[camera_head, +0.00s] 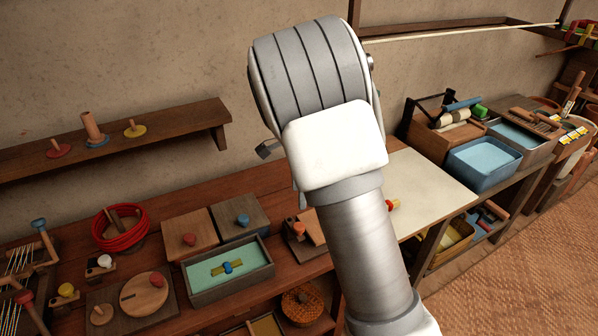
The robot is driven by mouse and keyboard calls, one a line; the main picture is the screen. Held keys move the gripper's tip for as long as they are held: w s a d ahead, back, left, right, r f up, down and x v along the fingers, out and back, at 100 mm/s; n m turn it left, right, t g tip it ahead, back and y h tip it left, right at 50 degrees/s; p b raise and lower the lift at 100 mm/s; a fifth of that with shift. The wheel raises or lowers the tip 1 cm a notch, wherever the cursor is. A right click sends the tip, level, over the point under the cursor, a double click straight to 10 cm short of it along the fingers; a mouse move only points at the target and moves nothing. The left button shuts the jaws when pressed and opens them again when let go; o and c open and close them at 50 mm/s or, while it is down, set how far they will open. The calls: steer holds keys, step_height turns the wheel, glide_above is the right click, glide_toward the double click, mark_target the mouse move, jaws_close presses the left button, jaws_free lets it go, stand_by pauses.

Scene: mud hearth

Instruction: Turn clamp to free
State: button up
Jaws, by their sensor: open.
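I cannot tell for certain which fitting is the clamp. A small blue knob (227,267) sits on a yellow-green bar inside a grey tray (198,292) with a pale green floor. A small red piece (391,205) shows at the edge of my arm, by the pale board; the rest of it is hidden. My arm fills the middle of the view. Only a dark tip of my gripper (265,151) shows left of the arm, above the back of the bench, apart from the tray. The rest of the gripper is hidden behind the arm.
The wooden bench (285,185) carries knobbed boards, a red coil (120,228) and a round wooden disc (144,293). A wall shelf (180,122) holds pegs. The pale board (435,190) right of my arm looks clear. A blue basin (484,163) stands beyond it.

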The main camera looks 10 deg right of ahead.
step_height(320, 180, up, 6)
steer(key=shift+f, duration=0.1)
stand_by(0.5)
steer(key=s+d+r+n+t+y, duration=0.1)
steer(key=s+d+r+n+t, duration=0.1)
steer(key=s+r+n, duration=0.6)
steer(key=s+d+r+n+t, duration=0.15)
steer(key=s+r+n, duration=0.3)
steer(key=s, duration=0.75)
steer(key=s+n+t+h, duration=0.1)
steer(key=s+n, duration=0.3)
steer(key=s, duration=0.4)
steer(key=shift+s+d+f+n+t, duration=0.15)
steer(key=shift+d+f+n+t, duration=0.1)
steer(key=shift+f+n+t, duration=0.25)
steer(key=shift+o, duration=0.2)
steer(key=shift+r, duration=0.1)
